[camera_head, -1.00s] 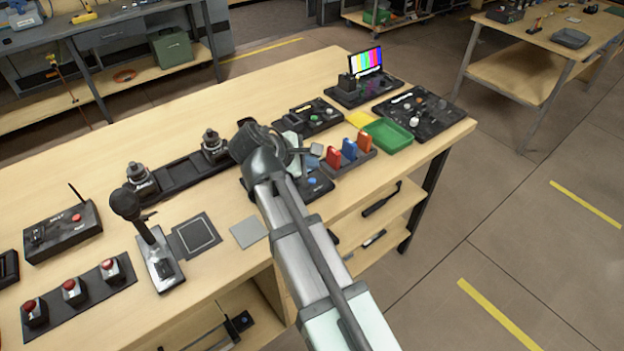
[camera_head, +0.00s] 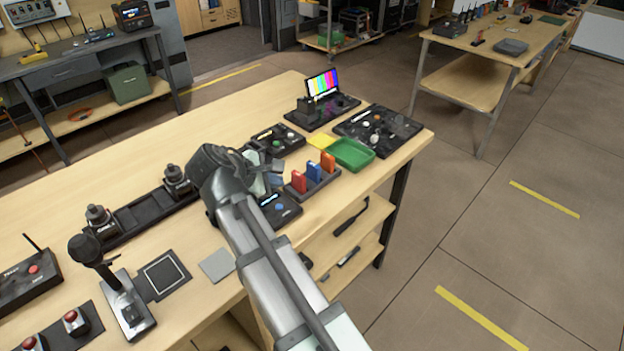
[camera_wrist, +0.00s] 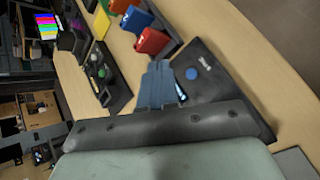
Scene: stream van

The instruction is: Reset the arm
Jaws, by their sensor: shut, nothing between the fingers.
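My gripper (camera_wrist: 158,84) shows in the wrist view with its grey fingers together and nothing between them. It is above the bench, over or beside a black device with a blue button (camera_wrist: 192,73). In the head view my arm reaches in from the bottom and its wrist hides most of the gripper. The black device (camera_head: 280,207) shows partly behind the arm there. I cannot tell how high the fingertips are above it.
A rack of red, blue and orange cards (camera_head: 314,175) stands close right of my gripper, with a green tray (camera_head: 352,154) beyond. A microphone (camera_head: 88,250) stands upright at left. A colour-bar screen (camera_head: 322,84) is at the back. Bare bench (camera_head: 110,165) lies at the back left.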

